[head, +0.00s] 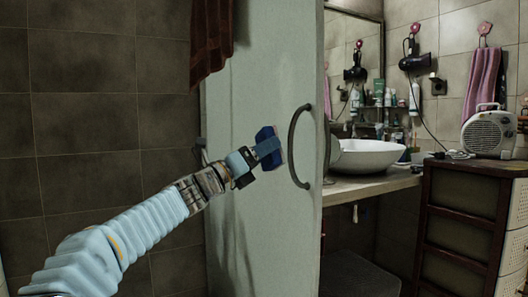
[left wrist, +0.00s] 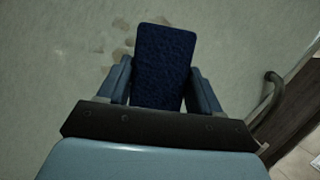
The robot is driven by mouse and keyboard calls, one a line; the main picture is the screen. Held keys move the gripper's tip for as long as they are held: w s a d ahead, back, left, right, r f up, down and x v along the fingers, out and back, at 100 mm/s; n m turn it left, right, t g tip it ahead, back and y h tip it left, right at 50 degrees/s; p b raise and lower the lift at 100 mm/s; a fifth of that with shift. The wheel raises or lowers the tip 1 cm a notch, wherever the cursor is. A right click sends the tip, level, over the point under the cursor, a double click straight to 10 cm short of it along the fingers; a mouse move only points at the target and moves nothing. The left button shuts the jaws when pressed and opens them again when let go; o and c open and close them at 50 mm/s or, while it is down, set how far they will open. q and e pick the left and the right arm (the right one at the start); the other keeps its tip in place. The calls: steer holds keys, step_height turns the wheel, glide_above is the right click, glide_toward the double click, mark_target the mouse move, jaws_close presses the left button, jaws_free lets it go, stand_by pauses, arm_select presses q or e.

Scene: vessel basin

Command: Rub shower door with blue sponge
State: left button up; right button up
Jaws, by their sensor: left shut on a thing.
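The shower door (head: 258,80) is a pale, upright panel in the middle of the head view, with a dark curved handle (head: 293,148) near its right edge. My left gripper (head: 258,153) is in front of the door, left of the handle. It is shut on the blue sponge (head: 268,141), which sticks out past the fingers. In the left wrist view the sponge (left wrist: 165,60) sits between both fingers, with the door surface (left wrist: 60,60) behind it and some brownish marks beside it. I cannot tell whether the sponge touches the door. My right gripper is not in view.
A dark red towel (head: 210,40) hangs over the door's top left. Right of the door are a white basin (head: 366,155) on a counter (head: 370,185), a dark drawer cabinet (head: 460,215) and a white heater (head: 489,130). Tiled wall lies to the left.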

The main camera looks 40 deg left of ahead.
mark_target(264, 134)
arm_select(q)
steer(key=shift+w+a+r+p, duration=0.35)
steer(key=shift+a+r+p, duration=0.15)
steer(key=shift+a+p, duration=0.3)
steer(key=shift+w+a+r+p, duration=0.35)
steer(key=shift+a+r+p, duration=0.15)
steer(key=shift+a+p, duration=0.3)
steer(key=shift+w+d+r+p, duration=0.15)
steer(key=shift+d+r+p, duration=0.05)
steer(key=shift+r+p, duration=0.95)
steer(key=shift+s+d+f+b, duration=0.1)
steer(key=shift+s+d+b, duration=0.25)
steer(key=shift+d, duration=0.3)
steer(key=shift+s+d+b, duration=0.25)
steer(key=shift+s+d, duration=0.1)
steer(key=shift+d, duration=0.25)
steer(key=shift+s+d, duration=0.2)
steer(key=shift+d, duration=0.2)
